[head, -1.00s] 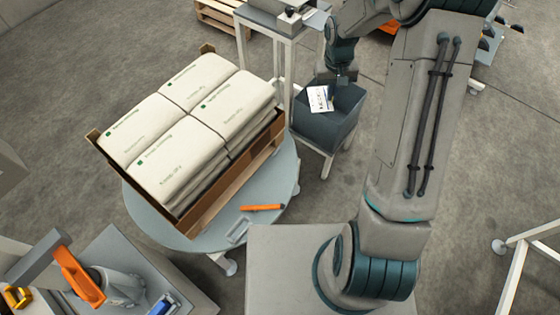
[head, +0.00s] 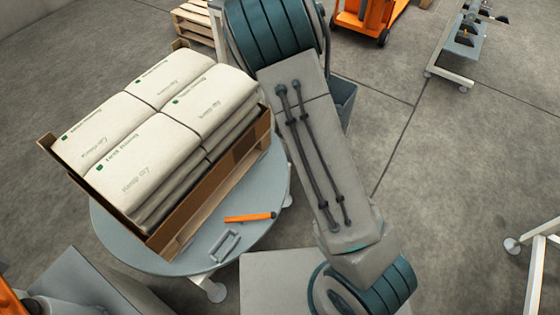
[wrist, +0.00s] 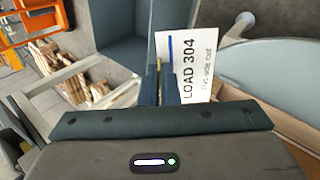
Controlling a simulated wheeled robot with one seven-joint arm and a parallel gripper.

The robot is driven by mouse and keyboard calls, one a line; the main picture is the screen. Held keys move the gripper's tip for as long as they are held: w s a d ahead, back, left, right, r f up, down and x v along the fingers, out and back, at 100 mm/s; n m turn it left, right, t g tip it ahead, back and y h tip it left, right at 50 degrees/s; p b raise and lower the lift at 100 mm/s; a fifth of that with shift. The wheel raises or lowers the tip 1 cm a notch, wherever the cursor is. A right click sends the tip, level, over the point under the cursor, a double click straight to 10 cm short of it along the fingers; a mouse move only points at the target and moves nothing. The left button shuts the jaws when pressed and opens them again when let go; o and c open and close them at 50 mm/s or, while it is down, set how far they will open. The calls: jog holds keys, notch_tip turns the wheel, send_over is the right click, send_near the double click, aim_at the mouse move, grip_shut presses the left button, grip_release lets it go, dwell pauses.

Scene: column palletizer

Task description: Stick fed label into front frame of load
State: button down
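The load of stacked white sacks (head: 150,125) sits in a brown cardboard tray (head: 215,180) on a wooden pallet on the round turntable (head: 270,205). A small grey rectangular frame (head: 225,246) is on the turntable in front of the load. In the wrist view, my gripper (wrist: 163,84) has its fingers close together on the edge of a white label (wrist: 198,65) reading LOAD 304, with a blue stripe. The label is in the air, in front of the turntable (wrist: 275,58) and tray edge. My arm hides the gripper and label in the head view.
An orange tool (head: 250,217) lies on the turntable beside the grey frame. A dark bin (head: 343,100) stands behind my arm. An orange cart (head: 368,18) and a rack (head: 463,45) are farther back.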

jog(key=shift+a+f+n+t+y+b, duration=0.2)
jog(key=shift+f+n+t+y+b, duration=0.2)
jog(key=shift+f+n+t+b, duration=0.6)
jog(key=f+n+b, duration=0.1)
jog(key=f+t+y+b, duration=0.1)
jog(key=shift+a+f+n+b, duration=0.2)
jog(key=shift+a+n+b, duration=0.15)
jog(key=shift+a+n, duration=0.05)
jog(key=a+f+n+t+y+b, duration=0.1)
jog(key=f+n+t+y+b, duration=0.1)
jog(key=y+b, duration=0.1)
jog(key=shift+s+a+f+n, duration=0.15)
jog(key=shift+s+a+n, duration=0.05)
jog(key=shift+a+n, duration=0.2)
jog(key=s+a+f+n+y+b, duration=0.7)
jog(key=y+b, duration=0.5)
jog(key=b, duration=0.4)
jog(key=shift+n, duration=0.7)
jog(key=shift+s+a+r+p+x, duration=0.2)
jog(key=shift+r+p+x, duration=0.1)
jog(key=shift+x, duration=1.1)
jog(key=shift+s+a+r+p+x, duration=0.1)
jog(key=shift+s+r+p+x, duration=0.2)
jog(key=shift+x, duration=1.05)
jog(key=shift+s+a+r+p+x, duration=0.1)
jog(key=shift+r+p+x, duration=0.2)
jog(key=shift+x, duration=1.1)
jog(key=shift+w+a+f, duration=0.1)
jog(key=shift+w+a, duration=0.05)
jog(key=shift+w, duration=0.05)
